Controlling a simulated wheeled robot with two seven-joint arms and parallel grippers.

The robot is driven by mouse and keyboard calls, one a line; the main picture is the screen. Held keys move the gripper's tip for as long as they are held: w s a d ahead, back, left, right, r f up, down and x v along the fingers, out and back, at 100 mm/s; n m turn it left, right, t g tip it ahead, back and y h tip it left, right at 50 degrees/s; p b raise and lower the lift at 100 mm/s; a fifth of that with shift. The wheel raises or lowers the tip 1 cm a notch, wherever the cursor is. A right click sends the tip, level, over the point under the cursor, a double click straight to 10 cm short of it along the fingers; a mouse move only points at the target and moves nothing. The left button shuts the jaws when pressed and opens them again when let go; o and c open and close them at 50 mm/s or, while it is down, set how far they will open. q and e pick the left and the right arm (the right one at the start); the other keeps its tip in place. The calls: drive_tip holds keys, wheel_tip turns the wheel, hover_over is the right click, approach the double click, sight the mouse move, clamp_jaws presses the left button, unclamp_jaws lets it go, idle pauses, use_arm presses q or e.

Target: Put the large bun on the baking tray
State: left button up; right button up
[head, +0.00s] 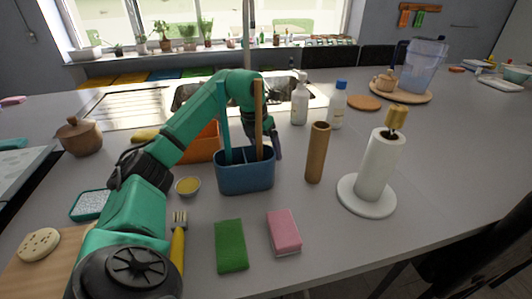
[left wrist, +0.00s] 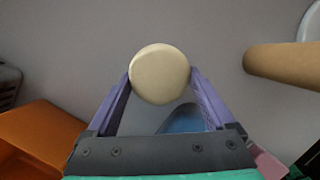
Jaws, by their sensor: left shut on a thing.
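My left arm reaches over the counter behind the blue caddy. Its gripper (head: 277,146) points down and is partly hidden by the caddy and the wooden stick in it. In the left wrist view my left gripper (left wrist: 160,78) is shut on a smooth, pale cream, round thing (left wrist: 160,74), held between the purple fingertips. It may be the large bun, but I cannot be sure. In the head view this thing is hidden. A flat, pale round piece with small holes (head: 38,243) lies on a wooden board (head: 30,275) at the front left. I cannot identify a baking tray. My right gripper is not in view.
The blue caddy (head: 245,179) and orange bin (head: 202,148) stand near the gripper. A cardboard tube (head: 317,153) and paper towel stand (head: 380,170) stand to the right. Green (head: 230,246) and pink (head: 284,232) sponges lie in front. The counter's right side has free room.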

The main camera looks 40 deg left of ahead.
use_arm(q)
drive_tip(key=shift+f, duration=0.45)
drive_tip(key=o, duration=1.2)
drive_tip(key=shift+f, duration=0.1)
